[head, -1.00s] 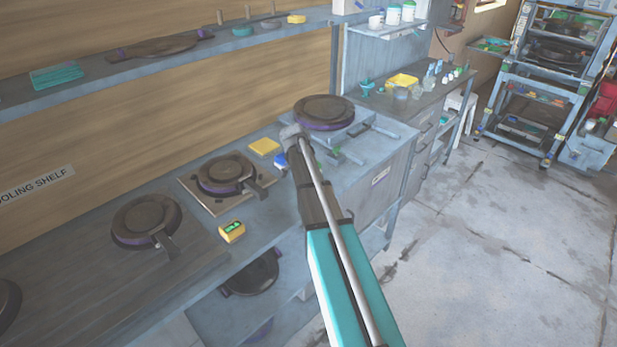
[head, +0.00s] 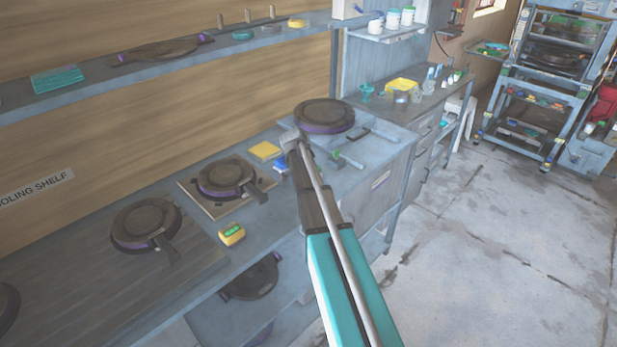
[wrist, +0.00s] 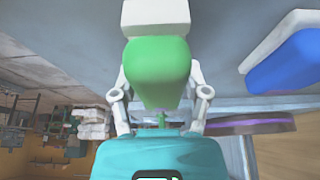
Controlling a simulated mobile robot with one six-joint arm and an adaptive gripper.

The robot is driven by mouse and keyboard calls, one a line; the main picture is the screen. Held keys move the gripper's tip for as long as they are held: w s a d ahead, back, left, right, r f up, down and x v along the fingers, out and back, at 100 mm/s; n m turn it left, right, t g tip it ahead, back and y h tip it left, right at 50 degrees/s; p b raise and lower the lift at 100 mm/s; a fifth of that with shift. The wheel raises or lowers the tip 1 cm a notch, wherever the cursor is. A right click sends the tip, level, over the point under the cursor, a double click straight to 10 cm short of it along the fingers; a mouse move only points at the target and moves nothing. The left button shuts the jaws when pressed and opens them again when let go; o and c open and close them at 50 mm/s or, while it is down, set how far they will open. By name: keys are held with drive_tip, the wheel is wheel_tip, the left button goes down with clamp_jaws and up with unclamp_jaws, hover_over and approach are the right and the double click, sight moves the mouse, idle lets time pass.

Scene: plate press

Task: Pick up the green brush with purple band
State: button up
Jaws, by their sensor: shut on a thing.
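In the wrist view, a green brush (wrist: 158,70) with a white end (wrist: 156,16) sits between the two fingers of my gripper (wrist: 160,92). The fingers are closed against its sides. No purple band shows on the part I can see. In the head view my gripper (head: 290,137) is over the counter, beside the round plate press at the back. My arm hides most of the held brush there. A blue brush with a white end (wrist: 290,62) is to the right in the wrist view, apart from the gripper. It shows small beside my gripper in the head view (head: 281,161).
Round dark presses stand at the back (head: 325,114), middle (head: 226,178) and left (head: 146,223). A green-ended tool (head: 338,156) lies right of my gripper. The floor at right is clear.

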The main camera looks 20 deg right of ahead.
drive_tip(key=c, duration=0.3)
drive_tip(key=shift+r, duration=0.2)
drive_tip(key=shift+c, duration=0.2)
wheel_tip(320, 180, up, 2)
drive_tip(key=p, duration=0.2)
drive_tip(key=shift+r+p, duration=0.1)
drive_tip(key=shift+p, duration=0.25)
drive_tip(key=s+a+r+p, duration=0.3)
drive_tip(key=s+r+p, duration=0.7)
drive_tip(key=s, duration=0.3)
drive_tip(key=shift+s+a+r, duration=0.15)
drive_tip(key=shift+s+r, duration=0.05)
drive_tip(key=shift+s, duration=0.1)
drive_tip(key=o, duration=0.6)
drive_tip(key=c, duration=0.4)
